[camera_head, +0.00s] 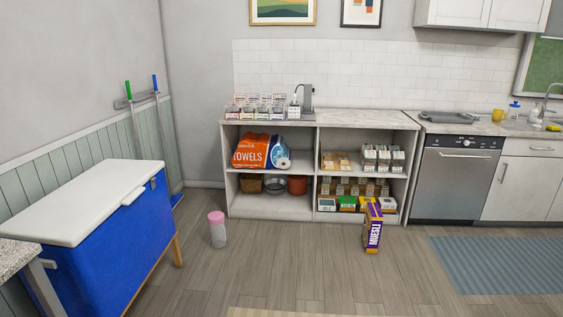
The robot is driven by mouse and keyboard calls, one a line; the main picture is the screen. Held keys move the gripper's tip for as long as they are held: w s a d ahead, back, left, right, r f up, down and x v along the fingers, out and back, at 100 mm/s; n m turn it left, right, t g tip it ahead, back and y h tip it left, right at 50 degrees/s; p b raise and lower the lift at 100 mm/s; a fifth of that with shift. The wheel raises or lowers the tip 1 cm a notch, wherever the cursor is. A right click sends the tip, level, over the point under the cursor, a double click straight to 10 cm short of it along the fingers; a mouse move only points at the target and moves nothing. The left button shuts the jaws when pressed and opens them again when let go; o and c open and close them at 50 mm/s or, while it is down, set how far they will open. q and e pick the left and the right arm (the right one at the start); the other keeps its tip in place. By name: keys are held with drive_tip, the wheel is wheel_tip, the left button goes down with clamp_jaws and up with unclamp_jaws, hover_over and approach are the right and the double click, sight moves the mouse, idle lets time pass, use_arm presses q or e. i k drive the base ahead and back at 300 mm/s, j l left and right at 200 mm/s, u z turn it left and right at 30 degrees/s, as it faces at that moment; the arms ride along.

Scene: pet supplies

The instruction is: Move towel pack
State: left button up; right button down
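The towel pack (258,151) is orange and white with the word "TOWELS" and a blue-and-white end. It lies on the upper left shelf of the open white shelf unit (317,174). Neither of my grippers shows in the head view, and nothing is seen touching the pack.
A blue cooler (103,243) with a white lid stands at the left. A pink-lidded jar (217,230) and a purple box (373,228) stand on the floor before the shelf unit. A dishwasher (456,178) is at the right. The wooden floor (300,265) between is mostly clear.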

sight(255, 150)
drive_tip(key=i, duration=2.6)
drive_tip(key=i+l, duration=0.1)
drive_tip(key=i, duration=2.5)
drive_tip(key=j+u, duration=0.05)
drive_tip(key=j, duration=0.05)
